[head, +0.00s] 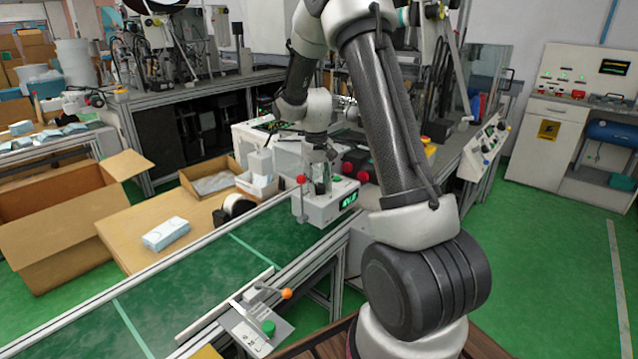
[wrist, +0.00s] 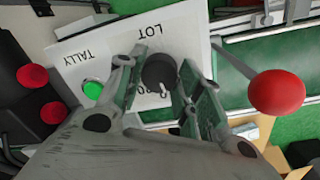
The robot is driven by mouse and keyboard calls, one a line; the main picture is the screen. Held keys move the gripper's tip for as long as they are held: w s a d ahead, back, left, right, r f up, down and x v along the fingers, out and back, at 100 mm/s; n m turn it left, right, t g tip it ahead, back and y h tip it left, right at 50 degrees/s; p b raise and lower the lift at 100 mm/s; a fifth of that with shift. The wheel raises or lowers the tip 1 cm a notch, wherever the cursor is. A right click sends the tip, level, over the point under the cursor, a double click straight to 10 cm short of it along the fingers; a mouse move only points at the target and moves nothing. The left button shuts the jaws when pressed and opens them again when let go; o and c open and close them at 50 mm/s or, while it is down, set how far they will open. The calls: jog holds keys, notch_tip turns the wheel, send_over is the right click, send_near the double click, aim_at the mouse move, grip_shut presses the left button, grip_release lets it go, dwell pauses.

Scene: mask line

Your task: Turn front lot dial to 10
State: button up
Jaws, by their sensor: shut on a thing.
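The lot dial (wrist: 158,72) is a dark round knob on a white panel marked LOT, seen in the wrist view. Its white pointer mark shows at the lower edge; the printed numbers are partly covered, so the exact setting cannot be read. My gripper (wrist: 155,90) has its fingers on both sides of the dial and is shut on it.
A red ball lever (wrist: 277,93) stands close to the right of my fingers. A green button (wrist: 93,90) by TALLY and two red knobs (wrist: 32,76) lie to the left. In the head view, the green conveyor (head: 190,275) runs past the box.

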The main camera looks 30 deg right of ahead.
aim_at(317, 185)
jog(key=shift+m, duration=0.5)
jog(key=o, duration=1)
jog(key=shift+o, duration=0.2)
notch_tip(317, 185, up, 12)
jog(key=shift+a, duration=0.3)
jog(key=shift+w, duration=0.1)
